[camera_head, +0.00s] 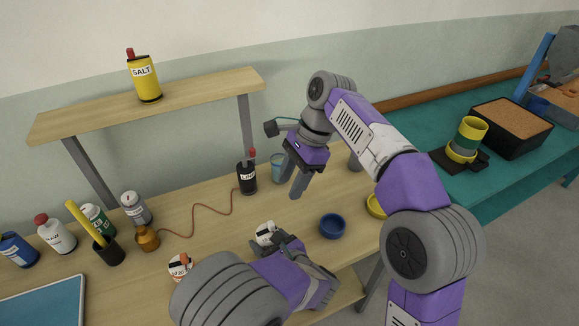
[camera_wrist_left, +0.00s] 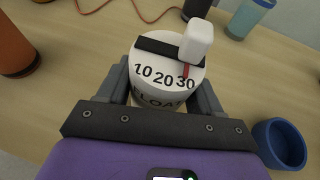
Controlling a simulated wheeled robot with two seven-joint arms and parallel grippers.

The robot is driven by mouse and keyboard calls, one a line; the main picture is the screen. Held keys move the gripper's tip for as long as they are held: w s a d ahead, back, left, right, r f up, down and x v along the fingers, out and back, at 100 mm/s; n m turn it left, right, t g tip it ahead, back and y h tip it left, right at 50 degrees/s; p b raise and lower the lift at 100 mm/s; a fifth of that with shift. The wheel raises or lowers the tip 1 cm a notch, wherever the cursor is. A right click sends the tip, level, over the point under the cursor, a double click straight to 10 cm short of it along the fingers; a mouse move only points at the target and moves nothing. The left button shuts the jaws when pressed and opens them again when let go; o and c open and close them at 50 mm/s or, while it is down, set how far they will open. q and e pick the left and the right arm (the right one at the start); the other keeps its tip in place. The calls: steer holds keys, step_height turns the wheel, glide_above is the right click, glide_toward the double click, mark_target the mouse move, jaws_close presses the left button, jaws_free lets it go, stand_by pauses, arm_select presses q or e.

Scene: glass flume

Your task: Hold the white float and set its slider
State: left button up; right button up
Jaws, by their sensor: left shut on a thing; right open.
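The white float (camera_head: 266,233) stands near the front of the wooden bench. In the left wrist view the float (camera_wrist_left: 168,75) has a top marked 10 20 30, a black slot and a white slider knob (camera_wrist_left: 197,40). The knob is at the slot's right end, with a red pointer by the 30. My left gripper (camera_wrist_left: 162,92) is shut on the float's sides, one finger on each side; the gripper (camera_head: 280,244) partly covers it in the head view. My right gripper (camera_head: 299,180) is open and empty, above the bench behind and to the right of the float.
A blue bowl (camera_head: 332,227) stands right of the float, and a yellow bowl (camera_head: 376,206) beyond it. A black bottle (camera_head: 247,178) and a teal cup (camera_head: 279,168) stand behind. An orange item with a white marked top (camera_head: 180,267) is to the left. A red cord crosses the bench.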

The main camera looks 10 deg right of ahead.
arm_select(q)
steer(key=o, duration=1.2)
